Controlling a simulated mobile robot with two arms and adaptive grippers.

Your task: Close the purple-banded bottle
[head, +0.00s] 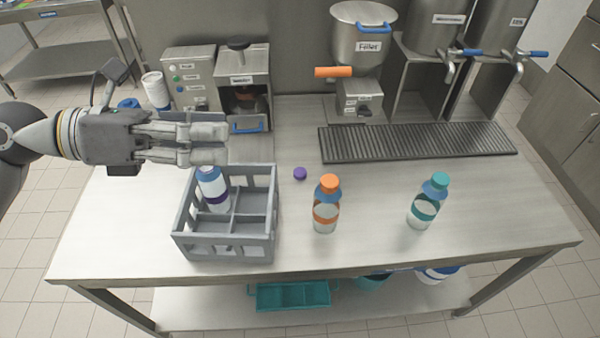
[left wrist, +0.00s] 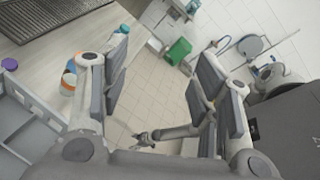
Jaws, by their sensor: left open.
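The purple-banded bottle (head: 218,197) stands in a left compartment of the grey crate (head: 222,250). It has a blue shoulder, and my left gripper partly hides its top. A purple cap (head: 300,173) lies on the table just right of the crate; it also shows at the left edge of the left wrist view (left wrist: 10,63). My left gripper (head: 226,144) is open and empty, above the crate's back edge, fingers pointing right. Its spread fingers frame bare floor in the left wrist view (left wrist: 160,75). My right gripper (left wrist: 145,138) appears small there, its jaws unclear.
An orange-capped bottle (head: 326,205) and a teal-capped bottle (head: 429,202) stand right of the crate. A ribbed drip tray (head: 415,142) lies below the dispensers (head: 362,45) at the back. A machine (head: 243,85) stands behind my left gripper. The front right tabletop is clear.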

